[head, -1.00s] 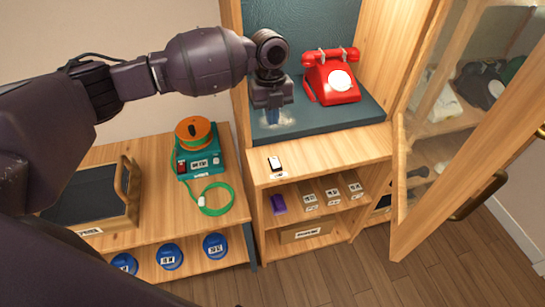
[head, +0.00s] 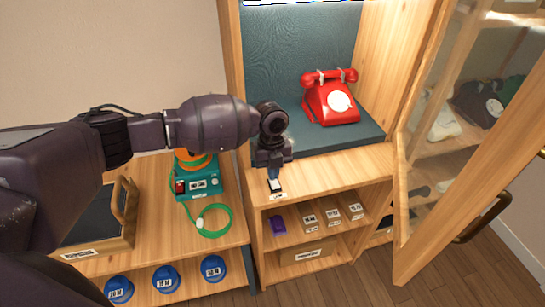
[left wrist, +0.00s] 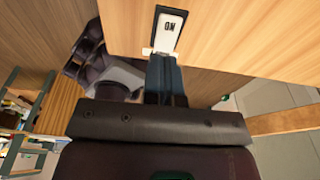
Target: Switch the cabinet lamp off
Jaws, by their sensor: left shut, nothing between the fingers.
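The lamp switch (head: 277,187) is a small dark-framed plate with a white face on the cabinet's front wooden ledge (head: 330,172). In the left wrist view the switch (left wrist: 168,30) shows its white face with an "ON" mark. A bright strip (head: 305,2) shows at the top of the cabinet. My right gripper is out of view.
A red dial phone (head: 330,97) stands on the dark cabinet shelf. A glass door (head: 470,130) stands open at the right. At the left, a low table (head: 150,220) holds a teal device (head: 197,181) with a green cable and a dark-panelled wooden box (head: 95,225).

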